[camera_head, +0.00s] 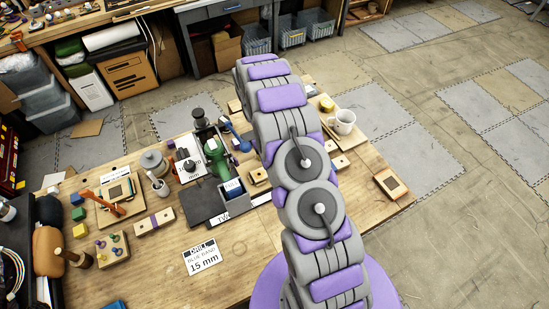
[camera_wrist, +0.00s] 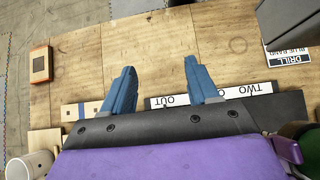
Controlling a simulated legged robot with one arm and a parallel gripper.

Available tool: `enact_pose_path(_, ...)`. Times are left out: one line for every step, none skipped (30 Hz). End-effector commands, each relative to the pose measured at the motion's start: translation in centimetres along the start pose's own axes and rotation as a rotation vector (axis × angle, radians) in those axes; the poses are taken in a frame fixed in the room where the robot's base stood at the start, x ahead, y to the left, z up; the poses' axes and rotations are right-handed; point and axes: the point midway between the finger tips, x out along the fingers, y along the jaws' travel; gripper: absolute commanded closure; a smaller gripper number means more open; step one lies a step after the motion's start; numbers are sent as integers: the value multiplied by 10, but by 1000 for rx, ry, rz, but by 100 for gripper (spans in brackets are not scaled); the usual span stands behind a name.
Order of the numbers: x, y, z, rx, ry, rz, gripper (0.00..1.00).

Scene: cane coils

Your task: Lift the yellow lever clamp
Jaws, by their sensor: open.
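I cannot make out a yellow lever clamp for certain in either view. A small round yellow item (camera_head: 326,104) sits at the table's far right beside the white mug, too small to identify. An orange upright tool (camera_head: 112,204) stands on a wooden board at the left. My gripper (camera_wrist: 160,78) shows in the wrist view with two blue fingers wide apart and nothing between them. Bare tabletop and a white label strip (camera_wrist: 244,90) lie below the fingers. In the head view my arm hides the gripper and part of the table.
The wooden table (camera_head: 240,262) holds a green drill press (camera_head: 218,158), a white mug (camera_head: 343,122), a "DRILL 15 mm" card (camera_head: 202,257), a pegged block (camera_head: 112,249) and coloured cubes. The front middle is mostly clear.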

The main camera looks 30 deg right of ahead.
Motion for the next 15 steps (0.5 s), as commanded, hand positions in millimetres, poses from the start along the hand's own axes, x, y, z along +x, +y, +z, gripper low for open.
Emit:
enact_pose_path(4, -1, 4, 0, -2, 0, 40)
enact_pose_path(7, -2, 7, 0, -3, 0, 40)
enact_pose_path(10, -4, 11, 0, -3, -1, 40)
enact_pose_path(12, -4, 14, 0, -2, 0, 40)
enact_pose_path(13, -5, 16, 0, 1, 0, 40)
enact_pose_path(16, -6, 19, 0, 2, 0, 40)
enact_pose_path(19, -7, 22, 0, 0, 0, 40)
enact_pose_path(22, -8, 26, 0, -3, -1, 40)
enact_pose_path(26, -10, 29, -1, -5, -1, 40)
enact_pose_path(27, -10, 32, -1, -3, -1, 40)
enact_pose_path(29, -11, 34, 0, -1, 0, 40)
enact_pose_path(31, -12, 36, 0, 1, 0, 40)
enact_pose_path(33, -13, 39, 0, 1, 0, 40)
enact_pose_path(35, -13, 41, 0, 0, 0, 40)
enact_pose_path(37, -14, 44, 0, 0, 0, 40)
